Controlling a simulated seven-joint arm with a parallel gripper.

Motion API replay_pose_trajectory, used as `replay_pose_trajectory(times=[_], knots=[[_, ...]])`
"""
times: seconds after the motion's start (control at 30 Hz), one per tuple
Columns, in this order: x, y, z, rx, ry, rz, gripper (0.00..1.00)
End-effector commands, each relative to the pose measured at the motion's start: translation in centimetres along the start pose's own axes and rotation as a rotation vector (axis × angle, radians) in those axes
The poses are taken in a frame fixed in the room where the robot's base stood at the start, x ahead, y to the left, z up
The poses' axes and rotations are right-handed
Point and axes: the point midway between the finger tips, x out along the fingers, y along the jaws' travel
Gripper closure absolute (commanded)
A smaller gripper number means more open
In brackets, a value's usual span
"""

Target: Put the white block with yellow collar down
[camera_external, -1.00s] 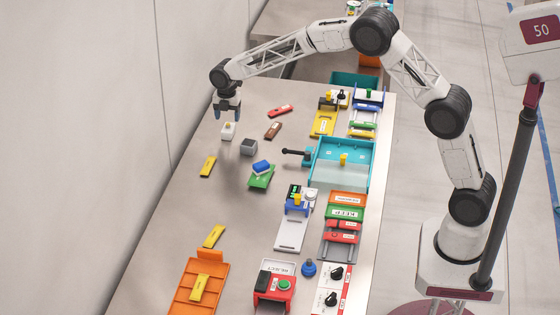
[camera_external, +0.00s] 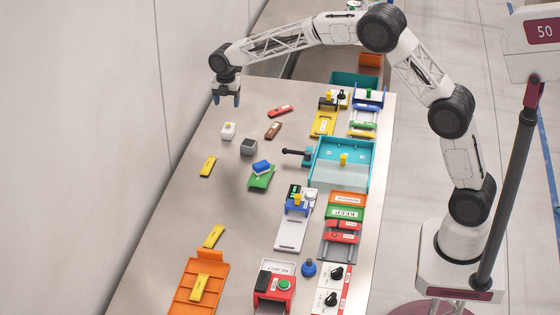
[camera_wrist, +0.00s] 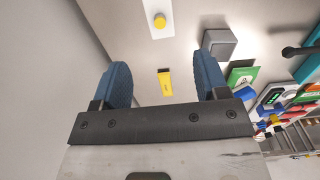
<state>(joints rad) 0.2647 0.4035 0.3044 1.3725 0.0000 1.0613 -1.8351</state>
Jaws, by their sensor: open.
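The white block with yellow collar (camera_external: 228,131) stands on the table toward its far left, below my gripper. In the wrist view the block (camera_wrist: 157,30) shows at the top, with a round yellow part facing the camera. My gripper (camera_external: 227,101) is open and empty, raised above the block and apart from it.
A grey cube (camera_external: 248,147) stands just right of the block. Red (camera_external: 280,111) and brown (camera_external: 273,131) pieces lie behind it, and a yellow piece (camera_external: 208,167) lies nearer. A teal tray (camera_external: 342,178) stands at the right. Bare table surrounds the block.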

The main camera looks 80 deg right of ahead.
Motion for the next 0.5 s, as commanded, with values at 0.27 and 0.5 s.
replay_pose_trajectory(times=[0.27, 0.5], knots=[[0.01, 0.00, 0.00, 0.000, 0.000, 0.000, 0.32], [-0.89, -0.62, -0.52, 0.021, -0.001, 0.005, 0.32]])
